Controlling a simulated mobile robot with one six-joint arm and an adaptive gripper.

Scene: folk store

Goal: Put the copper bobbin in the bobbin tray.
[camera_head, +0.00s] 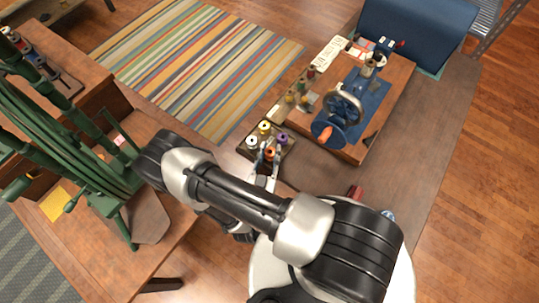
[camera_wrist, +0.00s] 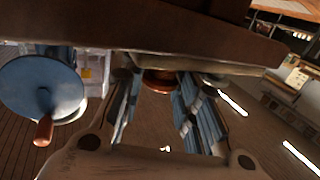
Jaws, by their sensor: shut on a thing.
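The bobbin tray (camera_head: 241,151) is a small dark wooden tray on the table, left of the sewing machine. White, yellow and purple bobbins show in it. My gripper (camera_head: 267,162) is at the tray's front side, pointing into it. It is shut on the copper bobbin (camera_head: 269,153), which shows orange-brown between the fingertips. In the wrist view the copper bobbin (camera_wrist: 158,78) sits between the two fingers (camera_wrist: 158,95). The fingers hide part of the tray, and I cannot tell whether the bobbin touches its floor.
A sewing machine (camera_head: 345,103) with a blue handwheel (camera_head: 328,131) stands on a wooden base just right of the tray. More thread spools (camera_head: 304,99) stand behind the tray. A green chair (camera_head: 85,150) is on the left. A striped rug (camera_head: 195,65) lies beyond.

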